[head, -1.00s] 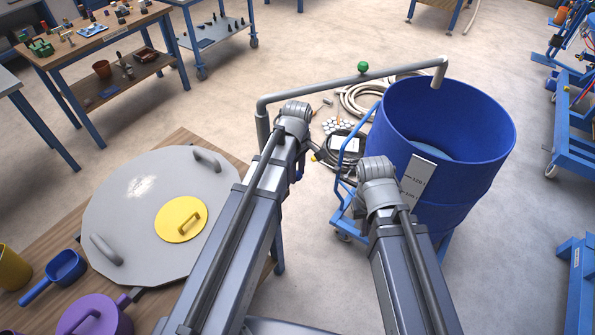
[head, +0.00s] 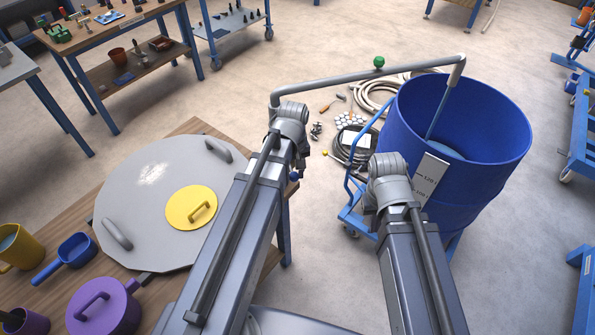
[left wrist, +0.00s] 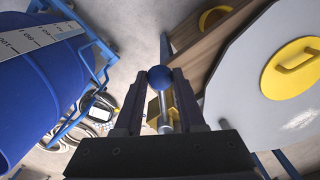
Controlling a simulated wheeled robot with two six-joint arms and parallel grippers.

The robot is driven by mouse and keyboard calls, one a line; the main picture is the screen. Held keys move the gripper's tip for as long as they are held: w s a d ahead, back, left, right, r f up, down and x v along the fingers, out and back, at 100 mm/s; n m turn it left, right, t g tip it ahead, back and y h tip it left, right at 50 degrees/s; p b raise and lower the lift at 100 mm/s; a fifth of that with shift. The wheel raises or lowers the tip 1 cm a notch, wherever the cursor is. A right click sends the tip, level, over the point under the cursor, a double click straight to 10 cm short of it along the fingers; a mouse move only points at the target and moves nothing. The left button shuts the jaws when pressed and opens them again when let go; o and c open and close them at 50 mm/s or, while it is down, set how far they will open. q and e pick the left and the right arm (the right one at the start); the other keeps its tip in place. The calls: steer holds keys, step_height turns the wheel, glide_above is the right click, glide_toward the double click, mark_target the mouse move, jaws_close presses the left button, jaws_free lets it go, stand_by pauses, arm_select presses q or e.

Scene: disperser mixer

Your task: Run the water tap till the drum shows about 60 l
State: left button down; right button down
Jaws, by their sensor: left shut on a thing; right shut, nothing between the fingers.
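The grey water tap pipe (head: 345,80) runs above the floor and bends down over the open blue drum (head: 480,185). A thin stream of water (head: 437,110) falls from its spout into the drum, where a pale blue water surface (head: 446,153) shows. My left gripper (left wrist: 160,82) is shut on a blue ball knob (left wrist: 160,76) on a metal rod. The knob also shows in the head view (head: 294,177). My right gripper's fingers are hidden behind its arm.
The drum stands on a blue trolley (head: 352,190). Hoses (head: 380,95) and small parts lie behind it. A wooden table at left bears a grey lid (head: 135,215) with a yellow cover (head: 191,207), a blue scoop (head: 68,258) and a purple pot (head: 103,305).

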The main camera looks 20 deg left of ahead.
arm_select(q)
steer(key=shift+s+a, duration=0.1)
steer(key=shift+a, duration=0.05)
stand_by(0.3)
steer(key=c, duration=0.5)
jaws_free()
steer(key=shift+r, duration=0.1)
step_height(320, 180, up, 8)
steer(key=p, duration=0.8)
steer(key=shift+f, duration=0.2)
